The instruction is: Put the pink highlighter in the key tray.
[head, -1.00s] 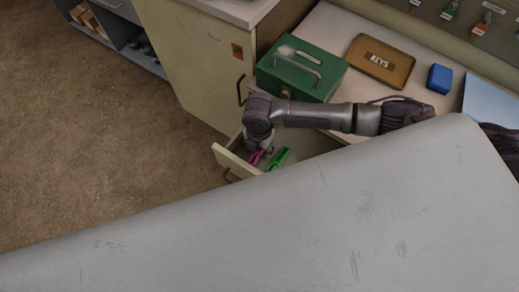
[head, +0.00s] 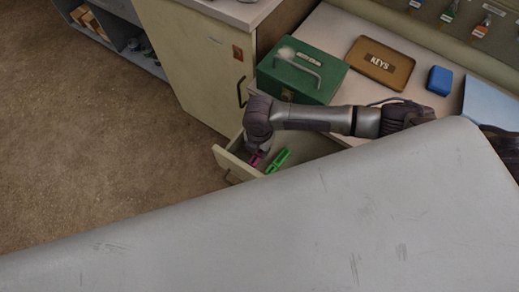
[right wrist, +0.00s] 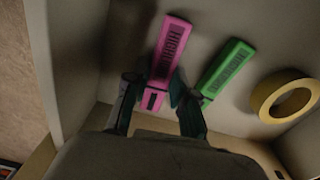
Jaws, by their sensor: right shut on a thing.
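The pink highlighter (right wrist: 172,52) lies in the open drawer (head: 234,163), between the two fingers of my right gripper (right wrist: 158,88). The gripper is shut on it. In the head view only a bit of the pink highlighter (head: 254,160) shows below my right gripper (head: 257,152). The brown key tray (head: 402,75), labelled KEYS, lies on the desk behind my arm and looks empty. My left gripper is not in view.
A green highlighter (right wrist: 225,68) lies close beside the pink one in the drawer, with a tape roll (right wrist: 258,98) to its right. A green cash box (head: 290,85) and a blue box (head: 439,80) flank the key tray. A large grey surface (head: 270,220) fills the foreground.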

